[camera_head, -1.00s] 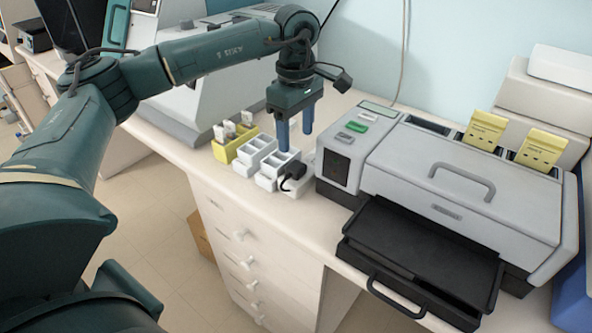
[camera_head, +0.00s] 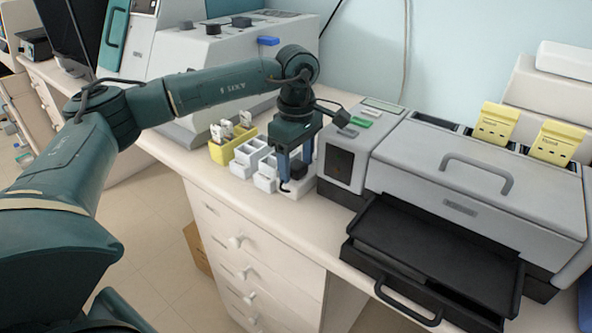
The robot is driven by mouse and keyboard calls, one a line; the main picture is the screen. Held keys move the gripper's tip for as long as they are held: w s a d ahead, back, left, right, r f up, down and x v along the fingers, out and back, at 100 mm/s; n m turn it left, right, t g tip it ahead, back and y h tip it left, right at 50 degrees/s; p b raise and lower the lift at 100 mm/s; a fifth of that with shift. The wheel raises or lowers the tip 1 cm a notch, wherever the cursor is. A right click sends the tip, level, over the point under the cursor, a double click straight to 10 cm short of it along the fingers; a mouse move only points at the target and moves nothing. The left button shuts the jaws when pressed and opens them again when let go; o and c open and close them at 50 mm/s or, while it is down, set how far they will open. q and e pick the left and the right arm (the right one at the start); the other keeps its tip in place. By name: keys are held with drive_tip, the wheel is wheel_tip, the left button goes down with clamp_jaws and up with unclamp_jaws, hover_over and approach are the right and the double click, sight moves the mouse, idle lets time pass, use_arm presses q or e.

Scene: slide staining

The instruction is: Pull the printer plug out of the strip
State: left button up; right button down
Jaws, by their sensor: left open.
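The black plug (camera_head: 299,171) sits at the white power strip (camera_head: 295,191), beside the slide-staining machine. My left gripper (camera_head: 296,166) points down over the plug with its two blue fingers apart. One finger is on the plug's left and the other stands behind it. The fingers partly cover the plug, and I cannot tell whether they touch it. How deep the plug sits in the strip is hidden. My right gripper is not in view.
White slide racks (camera_head: 250,157) and a yellow rack (camera_head: 229,144) stand close left of the gripper. The grey machine (camera_head: 470,190) is close on the right, with its black tray (camera_head: 430,255) pulled out. The bench edge is just in front.

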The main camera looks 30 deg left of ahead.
sight(296, 164)
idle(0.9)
use_arm(q)
drive_tip(key=shift+c, duration=0.6)
clamp_jaws()
drive_tip(key=shift+r+p, duration=2.25)
drive_tip(key=shift+r, duration=0.8)
